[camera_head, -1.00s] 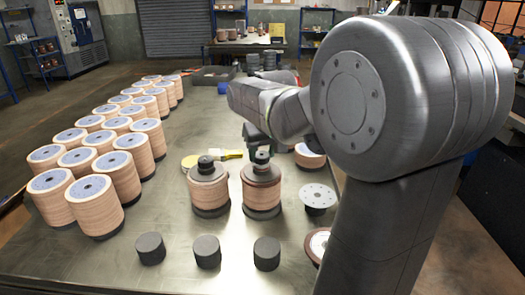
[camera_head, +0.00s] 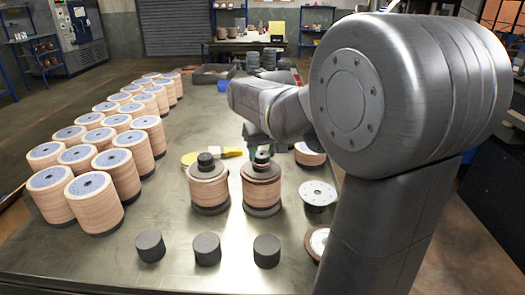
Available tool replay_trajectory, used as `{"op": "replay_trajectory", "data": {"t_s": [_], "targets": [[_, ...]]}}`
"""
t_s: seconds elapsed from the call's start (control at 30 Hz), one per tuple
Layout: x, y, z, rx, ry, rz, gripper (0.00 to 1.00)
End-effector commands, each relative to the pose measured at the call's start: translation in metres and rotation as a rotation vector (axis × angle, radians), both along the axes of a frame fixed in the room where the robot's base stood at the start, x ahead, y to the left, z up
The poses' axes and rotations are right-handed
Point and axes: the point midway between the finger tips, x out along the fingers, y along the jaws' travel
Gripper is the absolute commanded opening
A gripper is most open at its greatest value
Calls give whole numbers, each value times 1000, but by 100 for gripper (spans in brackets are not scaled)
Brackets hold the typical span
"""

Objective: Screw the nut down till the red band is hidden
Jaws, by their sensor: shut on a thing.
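Two stacks of tan flap discs stand on dark bases on the metal table, the left stack (camera_head: 208,187) and the right stack (camera_head: 261,189). The left stack has a dark nut (camera_head: 206,160) on top. My gripper (camera_head: 262,156) points down over the top of the right stack, shut on the dark nut (camera_head: 261,168) there. My arm comes in from the right and hides part of the gripper. The fingers are small, and I cannot make out how much of the red band shows.
Several finished-looking disc stacks (camera_head: 95,203) stand in rows at the left. Three dark cylinders (camera_head: 207,250) stand in front. A pale round plate (camera_head: 318,194) lies right of the stacks. A yellow-handled tool (camera_head: 228,152) lies behind. The table's front left is clear.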

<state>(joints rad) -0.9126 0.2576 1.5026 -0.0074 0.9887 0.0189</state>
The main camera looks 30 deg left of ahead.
Motion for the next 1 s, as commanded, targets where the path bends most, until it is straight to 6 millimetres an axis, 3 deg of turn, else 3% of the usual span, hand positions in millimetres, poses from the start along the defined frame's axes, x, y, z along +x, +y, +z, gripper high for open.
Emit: {"op": "replay_trajectory", "data": {"t_s": [0.2, 0.23, 0.33, 0.73, 1.0], "targets": [[0, 0, -2, 0, 0, 0, 18], [0, 0, -2, 0, 0, 0, 47], [0, 0, -2, 0, 0, 0, 66], [-2, -2, 6, 2, -1, 0, 66], [-14, -18, 56, 5, -4, 0, 66]]}}
